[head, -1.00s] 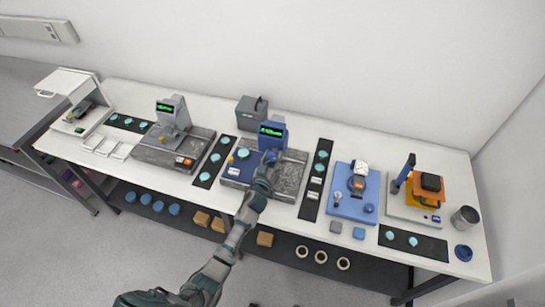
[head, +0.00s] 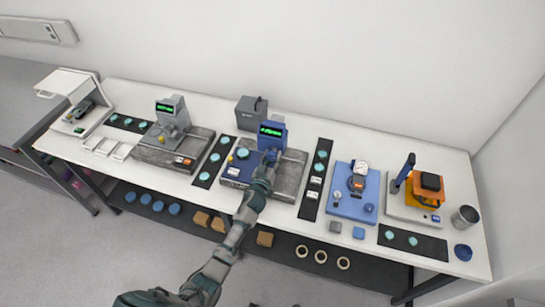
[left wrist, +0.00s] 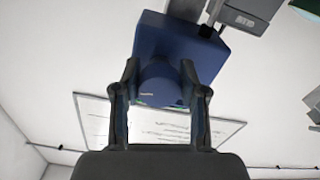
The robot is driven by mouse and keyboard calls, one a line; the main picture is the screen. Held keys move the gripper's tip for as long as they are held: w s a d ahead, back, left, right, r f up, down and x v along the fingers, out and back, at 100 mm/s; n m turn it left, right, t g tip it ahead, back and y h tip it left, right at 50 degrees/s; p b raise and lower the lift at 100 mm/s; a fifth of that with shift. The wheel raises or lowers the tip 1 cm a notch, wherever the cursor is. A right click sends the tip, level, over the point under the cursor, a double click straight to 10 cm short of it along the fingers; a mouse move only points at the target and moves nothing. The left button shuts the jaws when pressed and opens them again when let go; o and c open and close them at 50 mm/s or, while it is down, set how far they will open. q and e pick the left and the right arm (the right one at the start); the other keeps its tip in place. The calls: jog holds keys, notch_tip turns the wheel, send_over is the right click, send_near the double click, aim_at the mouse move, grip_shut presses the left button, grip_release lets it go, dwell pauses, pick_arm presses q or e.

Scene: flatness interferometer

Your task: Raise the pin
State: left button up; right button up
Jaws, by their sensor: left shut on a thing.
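The blue instrument (head: 271,134) with a green-lit display stands on a grey stone base (head: 288,180) at mid-table. My left gripper (head: 269,158) is at its front, just below the display. In the left wrist view, the gripper's two fingers (left wrist: 160,73) are on either side of a round blue part (left wrist: 160,88) under the instrument's blue body (left wrist: 178,45), and shut on it. I cannot tell whether this part is the pin. A teal disc (head: 242,153) lies left of the gripper on the blue front area. My right gripper is not in view.
A grey instrument (head: 172,117) stands to the left, and a dark grey box (head: 251,112) behind. Black strips with discs (head: 314,180) flank the blue instrument. A blue gauge plate (head: 345,204) and an orange press (head: 428,190) stand to the right.

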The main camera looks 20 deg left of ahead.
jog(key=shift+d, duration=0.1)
pick_arm(q)
jog(key=m, duration=0.4)
jog(key=shift+r, duration=0.1)
jog(key=m, duration=0.6)
jog(key=shift+a, duration=0.15)
jog(key=m, duration=0.9)
jog(key=shift+m, duration=0.7)
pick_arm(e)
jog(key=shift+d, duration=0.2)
pick_arm(q)
jog(key=shift+s, duration=0.1)
jog(key=o, duration=1)
jog(key=shift+f, duration=0.2)
jog(key=shift+o, duration=0.6)
jog(key=shift+r, duration=0.1)
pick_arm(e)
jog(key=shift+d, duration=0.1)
